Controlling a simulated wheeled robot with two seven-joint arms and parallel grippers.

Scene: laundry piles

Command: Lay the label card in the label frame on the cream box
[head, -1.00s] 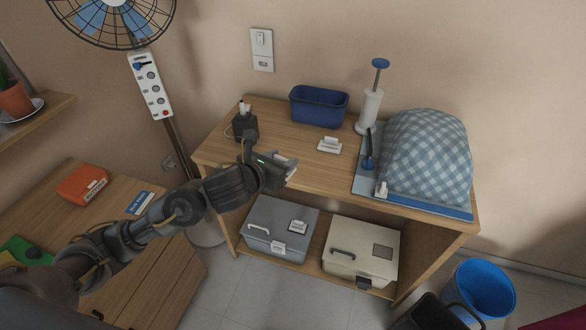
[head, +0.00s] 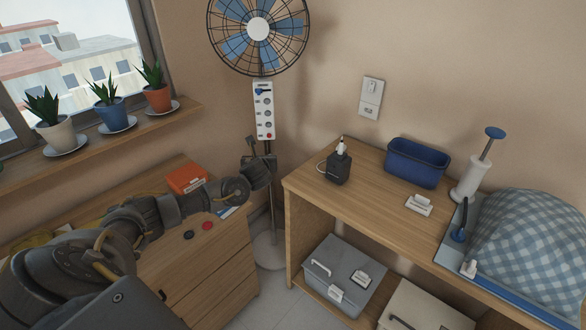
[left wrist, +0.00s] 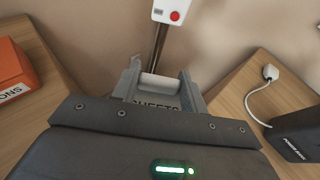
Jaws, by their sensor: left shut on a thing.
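My left gripper (head: 251,150) is in front of the fan pole, in the gap between the drawer cabinet and the wooden table. In the left wrist view its fingers (left wrist: 158,84) are shut on the label card (left wrist: 154,106), which is lettered "SHEETS" and has a pale raised grip. The lettering is partly hidden by the gripper body. The cream box (head: 430,308) is on the table's lower shelf, cut off by the bottom edge; its label frame is not in view. My right gripper is not in view.
A grey box (head: 322,262) with a white card on its lid stands beside the cream box. The table (head: 375,210) holds a black power block (head: 339,167), a blue bin (head: 417,163), another white card (head: 418,205) and a checked cloth mound (head: 530,240). The fan (head: 258,30) stands behind.

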